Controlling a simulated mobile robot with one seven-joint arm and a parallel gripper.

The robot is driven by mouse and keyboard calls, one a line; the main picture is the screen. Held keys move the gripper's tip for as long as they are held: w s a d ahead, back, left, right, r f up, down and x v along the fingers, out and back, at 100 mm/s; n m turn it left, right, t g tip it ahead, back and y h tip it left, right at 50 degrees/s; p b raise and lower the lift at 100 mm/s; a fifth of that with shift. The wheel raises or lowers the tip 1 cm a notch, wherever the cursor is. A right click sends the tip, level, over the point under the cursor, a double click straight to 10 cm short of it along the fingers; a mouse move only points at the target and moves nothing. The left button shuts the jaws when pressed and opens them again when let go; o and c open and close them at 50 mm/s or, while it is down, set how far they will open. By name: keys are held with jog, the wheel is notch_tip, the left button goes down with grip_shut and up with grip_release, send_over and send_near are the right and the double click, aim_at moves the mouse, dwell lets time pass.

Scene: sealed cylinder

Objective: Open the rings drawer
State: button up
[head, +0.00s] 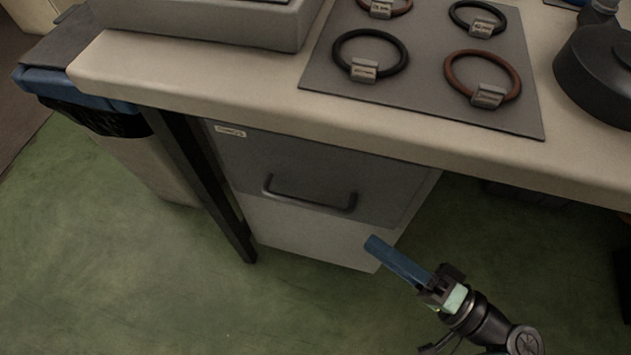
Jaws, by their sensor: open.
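The drawer (300,165) is a grey front in a cabinet under the bench, with a small label (229,131) at its upper left that is too small to read surely. It looks closed. Its dark bar handle (310,205) runs across the lower part of the front. My gripper (377,246) is at the lower right, its blue fingers pointing up and left toward the cabinet. In this view the fingertips are right of and below the handle, apart from it. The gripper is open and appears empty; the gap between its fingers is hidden.
The bench edge (340,128) overhangs the drawer. On it lie a grey mat (420,65) with several tagged rings, a grey box (215,22) and a dark round device (600,75). A dark bench leg (215,185) and a bin (150,160) stand left. Green floor in front is clear.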

aim_at(317, 205)
jog(key=b+x, duration=0.3)
jog(key=x, duration=0.9)
jog(key=shift+a+r, duration=0.1)
jog(key=shift+a, duration=0.05)
grip_shut()
dwell(1.0)
